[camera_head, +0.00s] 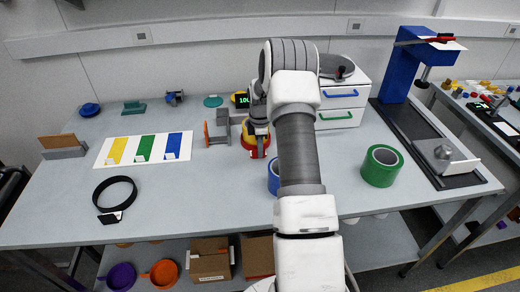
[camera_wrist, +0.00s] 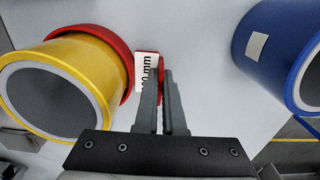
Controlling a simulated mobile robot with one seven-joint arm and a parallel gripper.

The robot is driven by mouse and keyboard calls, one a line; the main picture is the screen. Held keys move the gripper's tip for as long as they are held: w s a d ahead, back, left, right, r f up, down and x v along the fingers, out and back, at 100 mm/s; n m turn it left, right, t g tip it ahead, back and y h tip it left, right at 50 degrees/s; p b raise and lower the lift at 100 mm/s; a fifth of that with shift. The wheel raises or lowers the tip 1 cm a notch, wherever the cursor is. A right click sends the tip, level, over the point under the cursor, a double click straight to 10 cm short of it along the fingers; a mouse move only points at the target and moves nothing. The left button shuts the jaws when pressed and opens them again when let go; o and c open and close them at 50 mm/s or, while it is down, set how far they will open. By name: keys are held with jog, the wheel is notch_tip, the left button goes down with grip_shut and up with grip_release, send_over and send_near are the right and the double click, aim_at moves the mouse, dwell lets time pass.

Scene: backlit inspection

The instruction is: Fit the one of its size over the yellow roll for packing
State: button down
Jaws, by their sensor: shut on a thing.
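The yellow roll (camera_head: 248,129) stands on the table, partly hidden behind my arm. In the wrist view the yellow roll (camera_wrist: 97,62) is at left, its grey-rimmed open end toward the camera. A red ring (camera_wrist: 112,42) is around the roll's lower part; it also shows low on the roll in the head view (camera_head: 249,150). My gripper (camera_wrist: 161,88) is shut on the ring's red tab, beside a white label (camera_wrist: 147,72) ending in "00 mm". In the head view my gripper (camera_head: 260,143) is at the roll's right side. I cannot tell whether the ring touches the table.
A blue roll (camera_wrist: 268,48) stands close on the right; it is mostly behind my arm in the head view (camera_head: 273,178). A green roll (camera_head: 370,170) is further right. A black ring (camera_head: 97,190) lies at front left. A white drawer unit (camera_head: 345,100) stands behind.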

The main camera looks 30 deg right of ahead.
jog(key=c, duration=0.9)
grip_release()
jog(key=shift+c, duration=0.2)
notch_tip(320, 180, up, 17)
jog(key=shift+r, duration=0.2)
